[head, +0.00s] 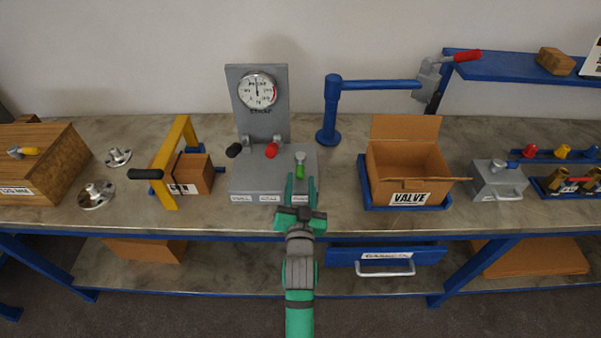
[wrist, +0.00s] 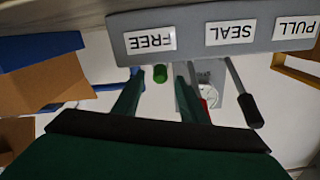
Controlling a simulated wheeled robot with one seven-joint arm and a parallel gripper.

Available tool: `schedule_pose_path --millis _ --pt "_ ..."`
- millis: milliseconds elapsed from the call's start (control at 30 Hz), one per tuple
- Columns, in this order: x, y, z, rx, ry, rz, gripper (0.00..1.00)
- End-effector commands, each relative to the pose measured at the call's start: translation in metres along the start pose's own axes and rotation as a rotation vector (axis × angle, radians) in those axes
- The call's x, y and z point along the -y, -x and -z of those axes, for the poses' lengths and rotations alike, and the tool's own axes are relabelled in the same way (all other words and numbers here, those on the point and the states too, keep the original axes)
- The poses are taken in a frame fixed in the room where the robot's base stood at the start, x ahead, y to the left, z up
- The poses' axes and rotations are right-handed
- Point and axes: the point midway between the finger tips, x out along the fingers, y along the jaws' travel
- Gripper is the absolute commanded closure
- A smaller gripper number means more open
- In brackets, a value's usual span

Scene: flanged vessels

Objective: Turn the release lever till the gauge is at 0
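A grey panel (head: 243,118) on the bench carries a round white gauge (head: 258,90); its needle points roughly straight up, and its numbers are too small to read. Three levers stand on the grey base: one black-tipped (head: 234,150), one red-tipped (head: 271,151) and one green (head: 300,171) at the right. In the wrist view, the upside-down labels read FREE (wrist: 149,40), SEAL and PULL; the green grip (wrist: 160,73) is nearest FREE. My gripper (head: 300,184) is open, its fingers either side of the green lever. I cannot tell whether they touch it.
An open cardboard box marked VALVE (head: 408,160) sits in a blue tray right of the base. A blue post with a horizontal arm (head: 332,110) stands behind. A yellow frame (head: 172,160) with a black handle stands left. Bare bench lies between base and tray.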

Motion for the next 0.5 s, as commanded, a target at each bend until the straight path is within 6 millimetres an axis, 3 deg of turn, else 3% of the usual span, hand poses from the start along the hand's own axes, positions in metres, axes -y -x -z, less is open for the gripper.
schedule_pose_path --millis 200,500 --pt "0.000 -0.030 0.000 0.000 0.000 0.000 0.62" --pt "0.000 -0.043 0.000 0.000 0.000 0.000 0.62"
